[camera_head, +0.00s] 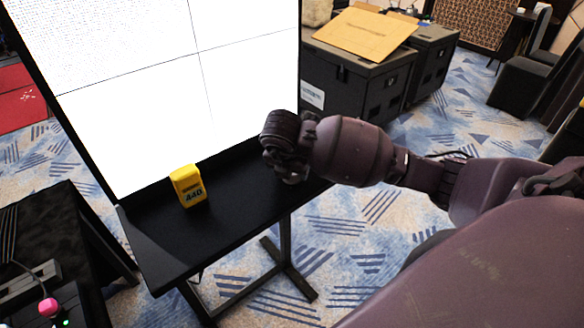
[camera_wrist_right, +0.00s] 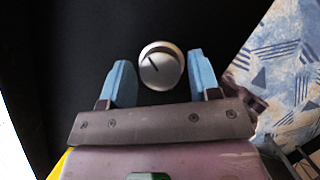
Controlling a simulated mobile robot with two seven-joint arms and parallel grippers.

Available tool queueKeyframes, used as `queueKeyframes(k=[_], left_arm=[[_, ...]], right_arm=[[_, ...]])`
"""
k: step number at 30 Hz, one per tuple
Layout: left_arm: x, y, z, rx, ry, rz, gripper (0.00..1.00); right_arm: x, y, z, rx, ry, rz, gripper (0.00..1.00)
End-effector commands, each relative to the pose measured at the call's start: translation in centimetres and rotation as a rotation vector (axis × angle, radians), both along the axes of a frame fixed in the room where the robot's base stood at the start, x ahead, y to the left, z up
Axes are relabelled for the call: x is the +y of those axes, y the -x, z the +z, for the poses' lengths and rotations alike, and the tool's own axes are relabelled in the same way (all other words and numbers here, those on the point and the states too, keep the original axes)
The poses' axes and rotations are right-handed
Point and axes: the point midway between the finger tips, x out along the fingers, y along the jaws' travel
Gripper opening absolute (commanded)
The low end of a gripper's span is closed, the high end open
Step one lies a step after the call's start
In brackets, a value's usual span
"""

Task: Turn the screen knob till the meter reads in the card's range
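A round silver knob (camera_wrist_right: 161,65) with a dark pointer line aimed to the upper left sits on a black surface in the right wrist view. My right gripper (camera_wrist_right: 158,60) is open, with one blue finger on each side of the knob and narrow gaps showing. In the head view my right gripper (camera_head: 285,172) is over the right end of the black shelf and hides the knob. A yellow device (camera_head: 188,187) reading "440" stands upright on the shelf, left of this gripper. I cannot identify a separate range card. My left gripper is out of view.
The large white screen (camera_head: 150,100) rises behind the black shelf (camera_head: 225,215). A dark table with a pink-topped control (camera_head: 48,307) is at lower left. Black cases (camera_head: 350,85) stand behind right. Patterned carpet is open around the stand.

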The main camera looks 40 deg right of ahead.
Motion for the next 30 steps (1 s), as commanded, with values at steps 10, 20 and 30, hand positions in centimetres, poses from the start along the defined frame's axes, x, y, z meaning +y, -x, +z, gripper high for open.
queueKeyframes(k=[10, 20, 30], left_arm=[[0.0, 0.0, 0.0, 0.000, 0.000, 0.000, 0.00], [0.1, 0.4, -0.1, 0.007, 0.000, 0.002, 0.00], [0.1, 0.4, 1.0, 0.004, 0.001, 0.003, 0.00]], right_arm=[[0.0, 0.0, 0.1, 0.000, 0.000, 0.001, 0.67], [1.3, 0.9, 3.9, -0.003, -0.001, 0.003, 0.67], [2.9, 2.1, 9.2, -0.004, 0.002, 0.003, 0.67]])
